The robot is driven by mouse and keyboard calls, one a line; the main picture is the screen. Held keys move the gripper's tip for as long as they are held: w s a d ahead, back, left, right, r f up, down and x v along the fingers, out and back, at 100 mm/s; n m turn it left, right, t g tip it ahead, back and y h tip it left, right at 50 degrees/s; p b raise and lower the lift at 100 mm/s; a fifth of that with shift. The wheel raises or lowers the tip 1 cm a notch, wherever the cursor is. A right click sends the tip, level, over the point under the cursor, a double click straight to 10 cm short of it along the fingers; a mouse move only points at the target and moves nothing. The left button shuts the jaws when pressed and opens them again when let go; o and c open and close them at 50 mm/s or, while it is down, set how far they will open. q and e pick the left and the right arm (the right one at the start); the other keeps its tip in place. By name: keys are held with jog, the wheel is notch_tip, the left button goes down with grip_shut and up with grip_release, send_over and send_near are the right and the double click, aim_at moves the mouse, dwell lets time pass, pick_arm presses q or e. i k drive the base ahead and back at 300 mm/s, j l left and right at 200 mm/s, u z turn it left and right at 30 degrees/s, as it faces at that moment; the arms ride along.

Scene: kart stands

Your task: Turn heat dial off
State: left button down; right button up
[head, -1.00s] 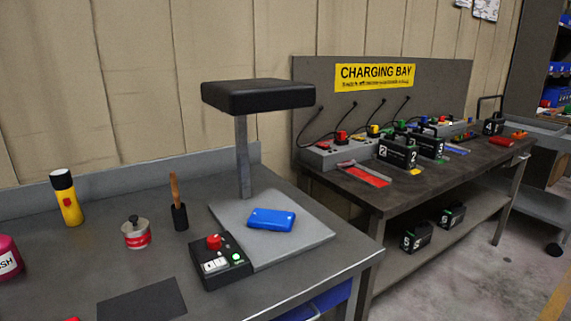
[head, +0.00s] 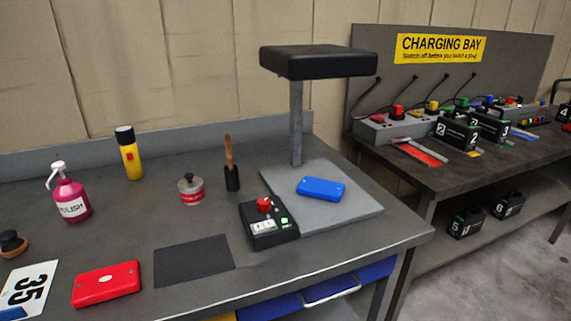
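A black control box (head: 270,227) sits on the workbench at the front left corner of a grey base plate (head: 352,212). A red dial (head: 264,203) stands on its top, with a white label and a small lit green light (head: 285,221) in front of it. The dial's exact setting is too small to read. A black lamp-like head (head: 318,62) on a grey post stands over the plate, and a blue flat case (head: 321,189) lies on the plate under it. Neither of my grippers shows in the head view.
The grey workbench (head: 110,250) also holds a red case (head: 106,284), a dark mat (head: 194,260), a pink polish bottle (head: 71,195), a yellow flashlight (head: 130,155), a tin (head: 191,189) and a brush (head: 231,170). A charging bench (head: 450,172) stands to the right, past a gap.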

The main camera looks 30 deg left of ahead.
aim_at(263, 203)
jog(key=l+u, duration=0.1)
jog(key=u, duration=0.6)
jog(key=l+u, duration=0.1)
jog(key=u, duration=0.2)
jog(key=k, duration=0.05)
